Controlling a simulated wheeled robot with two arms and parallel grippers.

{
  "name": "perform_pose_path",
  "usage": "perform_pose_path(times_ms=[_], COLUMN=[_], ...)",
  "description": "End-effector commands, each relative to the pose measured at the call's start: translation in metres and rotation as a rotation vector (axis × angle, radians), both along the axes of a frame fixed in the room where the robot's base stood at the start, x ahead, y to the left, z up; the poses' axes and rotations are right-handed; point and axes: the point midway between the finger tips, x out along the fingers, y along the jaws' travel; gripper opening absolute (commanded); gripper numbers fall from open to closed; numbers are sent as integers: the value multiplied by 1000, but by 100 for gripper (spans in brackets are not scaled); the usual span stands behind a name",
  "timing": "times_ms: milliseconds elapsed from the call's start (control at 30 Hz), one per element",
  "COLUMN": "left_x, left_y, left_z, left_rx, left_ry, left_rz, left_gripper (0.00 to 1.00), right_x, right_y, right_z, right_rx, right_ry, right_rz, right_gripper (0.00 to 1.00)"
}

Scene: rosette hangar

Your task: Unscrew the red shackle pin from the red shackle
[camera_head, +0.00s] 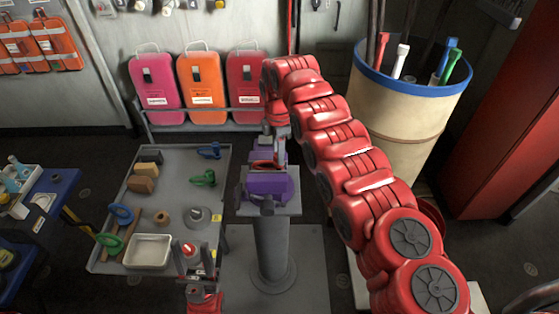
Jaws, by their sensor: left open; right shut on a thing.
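The red shackle (263,164) sits at the purple vise (267,185) on a grey pedestal. My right arm reaches over from the right, and its gripper (282,138) points down at the vise, beside the shackle. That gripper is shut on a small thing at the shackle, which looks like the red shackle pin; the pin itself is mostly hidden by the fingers.
The grey work table (172,187) left of the vise holds blue and green shackles, blocks, a grey round piece and a white tray (148,251). A blue-rimmed drum (405,120) stands behind my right arm. Pink, orange and red cases (202,90) line the wall.

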Motion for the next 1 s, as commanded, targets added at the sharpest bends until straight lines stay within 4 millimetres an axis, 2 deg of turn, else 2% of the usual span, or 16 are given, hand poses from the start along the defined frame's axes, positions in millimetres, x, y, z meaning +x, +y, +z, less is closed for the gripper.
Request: perform_pose_path(times_ms=[67,433,567,833,1000], left_x=[0,0,0,0,0], left_y=[0,0,0,0,0], left_z=[0,2,2,2,2], left_rx=[0,0,0,0,0], left_ry=[0,0,0,0,0], left_rz=[0,0,0,0,0], left_gripper=[50,50,50,50,50], right_x=[0,0,0,0,0], right_y=[0,0,0,0,0], right_z=[0,0,0,0,0], right_rx=[0,0,0,0,0], right_ry=[0,0,0,0,0], right_rz=[72,734,828,846,1057], right_gripper=[0,0,0,0,0])
